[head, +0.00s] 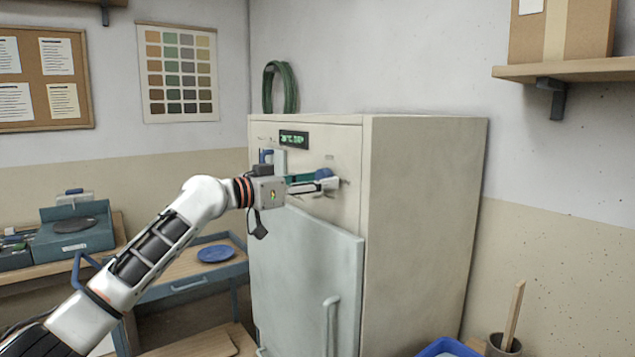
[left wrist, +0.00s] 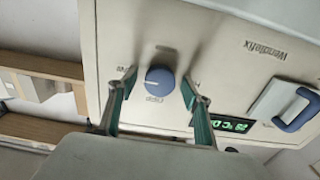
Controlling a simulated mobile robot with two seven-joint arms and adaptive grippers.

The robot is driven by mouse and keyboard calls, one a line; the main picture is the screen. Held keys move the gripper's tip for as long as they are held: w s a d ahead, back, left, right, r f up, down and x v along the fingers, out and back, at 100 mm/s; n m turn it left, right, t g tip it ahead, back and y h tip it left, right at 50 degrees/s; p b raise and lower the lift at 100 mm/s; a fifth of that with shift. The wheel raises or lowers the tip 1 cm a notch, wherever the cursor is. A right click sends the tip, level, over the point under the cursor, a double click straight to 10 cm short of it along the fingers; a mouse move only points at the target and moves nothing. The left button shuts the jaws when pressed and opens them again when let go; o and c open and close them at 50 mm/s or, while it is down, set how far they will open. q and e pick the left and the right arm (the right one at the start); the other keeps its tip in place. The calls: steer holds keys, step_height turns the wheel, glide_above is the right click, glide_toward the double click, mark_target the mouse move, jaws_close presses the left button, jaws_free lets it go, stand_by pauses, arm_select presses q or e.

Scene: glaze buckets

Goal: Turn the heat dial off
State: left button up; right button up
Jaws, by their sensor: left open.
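The heat dial (left wrist: 160,78) is a round blue-grey knob on the kiln's pale front panel. A light mark on it appears to point left in the left wrist view. Lettering that looks like OFF stands just below the dial there; other labels lie to its left and right. In the head view the dial (head: 323,173) is partly hidden by my left gripper (head: 330,184). In the left wrist view my left gripper (left wrist: 159,83) is open, with one green-padded finger on each side of the dial and gaps to it. My right gripper is not in view.
The kiln (head: 425,220) has a lit green display (head: 293,138), a blue-handled latch (left wrist: 297,112) and a large closed-looking door (head: 310,280). A blue plate (head: 216,254) lies on a cart at left. A shelf (head: 570,70) bears a box at upper right.

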arm_select(q)
steer(key=shift+w+d, duration=0.1)
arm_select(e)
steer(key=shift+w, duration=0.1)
arm_select(q)
steer(key=c, duration=1.1)
steer(key=n+p, duration=1)
steer(key=n, duration=0.7)
steer(key=shift+d+n+p, duration=0.1)
steer(key=shift+n+p, duration=0.2)
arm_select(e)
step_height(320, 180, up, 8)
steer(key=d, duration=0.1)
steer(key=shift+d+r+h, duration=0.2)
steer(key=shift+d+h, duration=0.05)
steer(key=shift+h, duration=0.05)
arm_select(q)
steer(key=shift+n, duration=0.3)
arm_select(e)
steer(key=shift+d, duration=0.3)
